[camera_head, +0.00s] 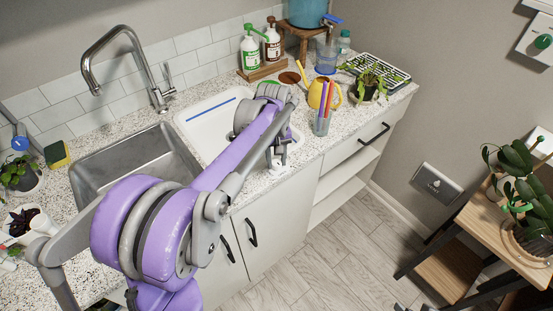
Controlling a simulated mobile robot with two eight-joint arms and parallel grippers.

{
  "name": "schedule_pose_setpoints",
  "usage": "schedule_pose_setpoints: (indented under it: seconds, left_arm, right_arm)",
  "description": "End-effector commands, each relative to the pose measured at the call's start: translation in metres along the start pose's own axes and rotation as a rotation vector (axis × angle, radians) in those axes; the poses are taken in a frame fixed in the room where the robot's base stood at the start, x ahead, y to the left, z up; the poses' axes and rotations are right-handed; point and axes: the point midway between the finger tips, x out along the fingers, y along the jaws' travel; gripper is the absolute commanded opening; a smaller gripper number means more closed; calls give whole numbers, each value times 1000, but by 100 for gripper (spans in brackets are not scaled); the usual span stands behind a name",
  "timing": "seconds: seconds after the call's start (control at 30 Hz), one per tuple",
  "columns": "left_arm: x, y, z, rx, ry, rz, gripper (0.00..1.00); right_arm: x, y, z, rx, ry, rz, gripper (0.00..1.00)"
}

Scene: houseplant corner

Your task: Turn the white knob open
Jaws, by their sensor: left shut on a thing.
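My purple left arm crosses the middle of the view and hides part of the sink and cabinet front. My right gripper is not in view.
Beside the gripper stands a grey cup (322,124) with coloured sticks, with a yellow watering can (318,94) behind it. The steel sink (130,155) and white basin (196,113) lie left. A wooden plant stand (490,222) is at the right. The floor between is clear.

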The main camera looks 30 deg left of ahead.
Motion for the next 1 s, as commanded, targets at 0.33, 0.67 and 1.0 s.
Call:
schedule_pose_setpoints:
  seconds: [0.33, 0.67, 1.0]
  left_arm:
    - [0, 0, 0, 0, 0, 0, 68]
    - [-3, 0, 0, 0, 0, 0, 68]
    - [-60, 0, 0, 0, 0, 0, 68]
  right_arm:
    - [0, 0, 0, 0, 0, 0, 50]
    - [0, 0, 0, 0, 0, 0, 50]
    - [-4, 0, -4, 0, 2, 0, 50]
